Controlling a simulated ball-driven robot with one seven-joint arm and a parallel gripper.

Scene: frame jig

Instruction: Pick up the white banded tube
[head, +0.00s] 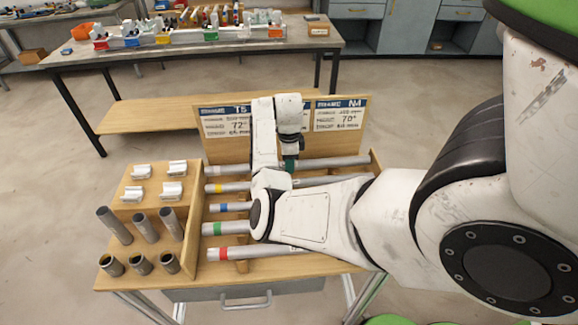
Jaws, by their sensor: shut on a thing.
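The white banded tube (330,163) is the grey tube farthest back in the wooden jig, its pale band (212,171) near the left end. It lies almost level across the jig in front of the back board. My gripper (290,164) points down onto this tube about midway along and is shut on it. The fingertips are small and dark here, and I cannot tell whether the tube is clear of its rests.
Nearer tubes carry yellow (217,188), blue (225,207), green (216,229) and red (223,253) bands, partly behind my arm. Short tube pieces (145,228) and white clips (172,190) stand at left. Behind is a board with labels (338,114); a workbench (180,55) stands farther back.

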